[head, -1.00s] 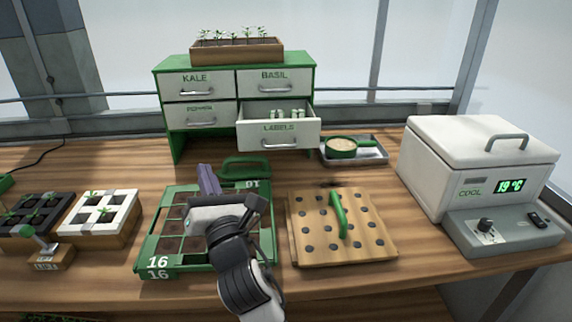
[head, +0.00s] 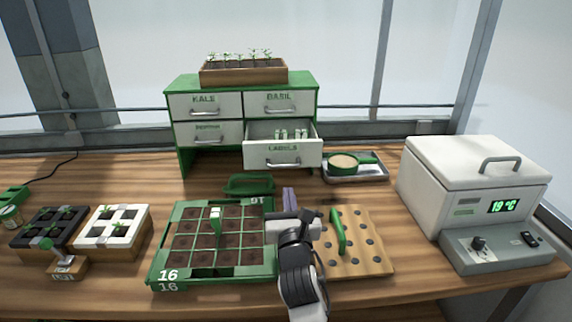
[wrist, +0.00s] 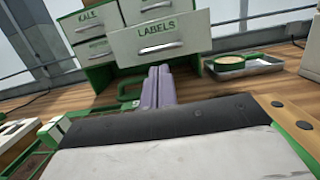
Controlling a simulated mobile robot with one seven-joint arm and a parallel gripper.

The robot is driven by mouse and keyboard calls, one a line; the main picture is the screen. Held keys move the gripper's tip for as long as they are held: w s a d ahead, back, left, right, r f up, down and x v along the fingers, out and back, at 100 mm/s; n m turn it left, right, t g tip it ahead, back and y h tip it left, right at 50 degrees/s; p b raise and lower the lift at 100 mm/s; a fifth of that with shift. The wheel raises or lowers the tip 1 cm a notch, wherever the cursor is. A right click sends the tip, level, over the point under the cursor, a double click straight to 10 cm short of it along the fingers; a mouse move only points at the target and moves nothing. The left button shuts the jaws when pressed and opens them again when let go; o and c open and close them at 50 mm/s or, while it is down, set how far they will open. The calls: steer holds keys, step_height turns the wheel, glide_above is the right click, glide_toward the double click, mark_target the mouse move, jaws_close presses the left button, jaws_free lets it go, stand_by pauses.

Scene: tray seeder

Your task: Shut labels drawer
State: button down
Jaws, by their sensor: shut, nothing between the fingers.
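The labels drawer (head: 283,155) is the lower right drawer of a green cabinet (head: 184,150). It is pulled out, with white label pieces (head: 291,135) inside and a metal handle on its front. It also shows in the wrist view (wrist: 160,40), above and beyond my fingers. My gripper (head: 289,197) is shut and empty, with its purple fingers together. It is over the bench in front of the drawer, between the seed tray and the dibber board, apart from the drawer. The fingers also show in the wrist view (wrist: 157,85), pointing toward the drawer front.
A green seed tray (head: 160,262) stands left of my arm and a wooden dibber board (head: 375,255) right of it. A metal tray (head: 372,170) with a green-handled sieve (head: 345,161) is right of the cabinet. A white cooler box (head: 430,185) stands far right.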

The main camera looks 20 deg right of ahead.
mark_target(284, 165)
steer(key=p+x, duration=0.4)
steer(key=x, duration=0.2)
steer(key=shift+r+p, duration=0.15)
steer(key=shift+p, duration=0.15)
steer(key=shift+w+d+p, duration=0.2)
steer(key=shift+w+p, duration=0.25)
steer(key=shift+w, duration=0.25)
steer(key=shift+w+d, duration=0.1)
